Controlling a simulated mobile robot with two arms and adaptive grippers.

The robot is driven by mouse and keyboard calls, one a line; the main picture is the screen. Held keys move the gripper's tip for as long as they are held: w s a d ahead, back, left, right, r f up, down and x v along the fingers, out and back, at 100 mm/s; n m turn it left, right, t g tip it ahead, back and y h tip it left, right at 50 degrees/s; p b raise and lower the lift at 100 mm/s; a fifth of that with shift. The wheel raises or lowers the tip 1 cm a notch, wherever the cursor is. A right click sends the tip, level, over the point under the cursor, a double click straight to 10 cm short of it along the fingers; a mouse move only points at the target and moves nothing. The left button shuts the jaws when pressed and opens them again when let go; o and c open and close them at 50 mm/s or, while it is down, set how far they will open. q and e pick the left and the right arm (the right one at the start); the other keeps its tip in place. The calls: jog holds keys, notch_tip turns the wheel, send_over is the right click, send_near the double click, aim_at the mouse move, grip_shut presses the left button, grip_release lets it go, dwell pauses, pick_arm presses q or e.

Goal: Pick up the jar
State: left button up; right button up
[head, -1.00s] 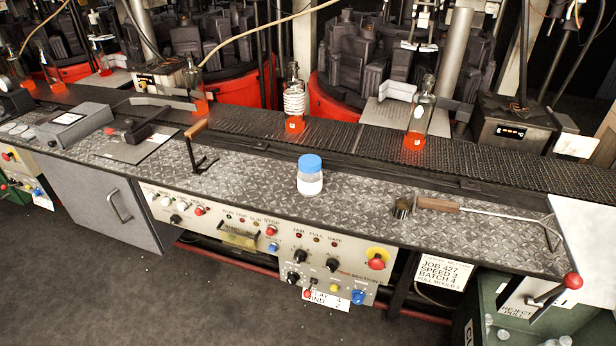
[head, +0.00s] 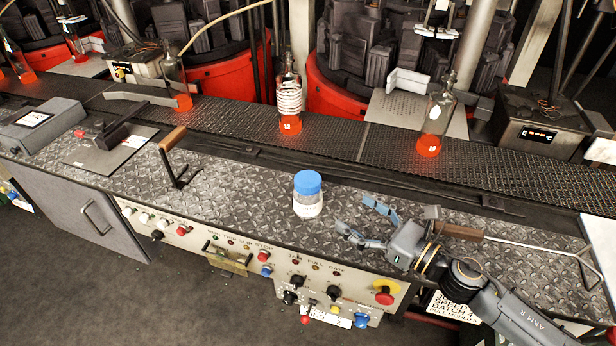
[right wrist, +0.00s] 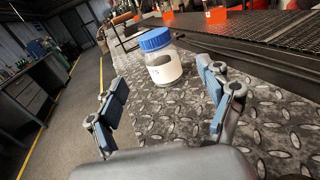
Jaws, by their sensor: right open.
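The jar (head: 308,196) is clear with a blue lid and a pale label. It stands upright on the diamond-plate bench top (head: 240,195), near its front edge. My right gripper (head: 352,218) is open and empty, to the right of the jar, its fingers pointing toward it with a gap between. In the right wrist view the jar (right wrist: 160,62) stands ahead, beyond and between the two spread fingertips (right wrist: 158,82). My left gripper is not in view.
A lever with a wooden grip (head: 173,150) stands to the left. Behind runs a dark conveyor (head: 350,140) carrying glowing bottles (head: 290,95). Bench around the jar is clear.

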aim_at(318, 189)
jog(key=shift+w+a+r+n, duration=0.15)
jog(key=shift+a+n, duration=0.15)
jog(key=shift+n, duration=0.1)
jog(key=shift+a+r+p, duration=0.3)
jog(key=shift+a+p, duration=0.15)
jog(key=p+x, duration=0.1)
jog(key=x, duration=0.3)
jog(key=shift+a+r, duration=0.1)
jog(key=shift+a, duration=0.3)
jog(key=shift+w+a+p, duration=0.4)
jog(key=shift+w+a, duration=0.05)
jog(key=shift+w, duration=0.1)
jog(key=shift+p+x, duration=0.4)
jog(key=shift+x, duration=0.45)
jog(key=p+x, duration=0.1)
jog(key=x, duration=0.2)
jog(key=shift+w, duration=0.45)
jog(key=shift+w+a, duration=0.15)
jog(key=shift+a, duration=0.1)
jog(key=c, duration=1.2)
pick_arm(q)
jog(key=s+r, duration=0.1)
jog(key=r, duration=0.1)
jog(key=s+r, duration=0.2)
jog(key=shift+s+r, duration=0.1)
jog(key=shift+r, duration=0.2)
pick_arm(e)
jog(key=shift+c, duration=0.7)
